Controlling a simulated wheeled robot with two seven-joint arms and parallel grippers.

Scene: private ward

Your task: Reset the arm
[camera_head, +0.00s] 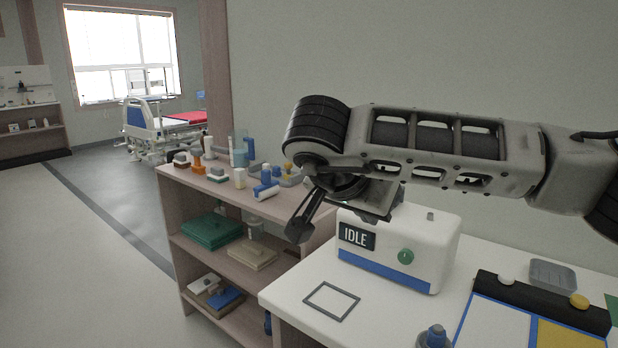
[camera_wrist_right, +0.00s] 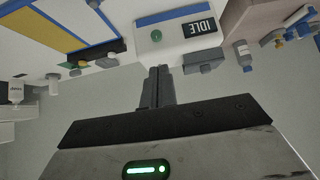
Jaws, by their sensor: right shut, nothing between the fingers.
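My right arm comes in from the right in the head view. Its right gripper (camera_head: 299,230) points down and left, to the left of a white device (camera_head: 390,282) with an "IDLE" display and a green button. In the wrist view the two fingers of the right gripper (camera_wrist_right: 159,72) are together with nothing between them, and the white device (camera_wrist_right: 170,40) appears upside down beyond them. I cannot tell the exact gap between the gripper and the device. My left gripper is in neither view.
A white table (camera_head: 290,292) carries a square grey frame (camera_head: 331,301) and a board with blue-edged white and yellow panels (camera_head: 497,328). A wooden shelf (camera_head: 175,200) with bottles and boxes stands at left. Open floor and a hospital bed (camera_head: 160,128) lie beyond.

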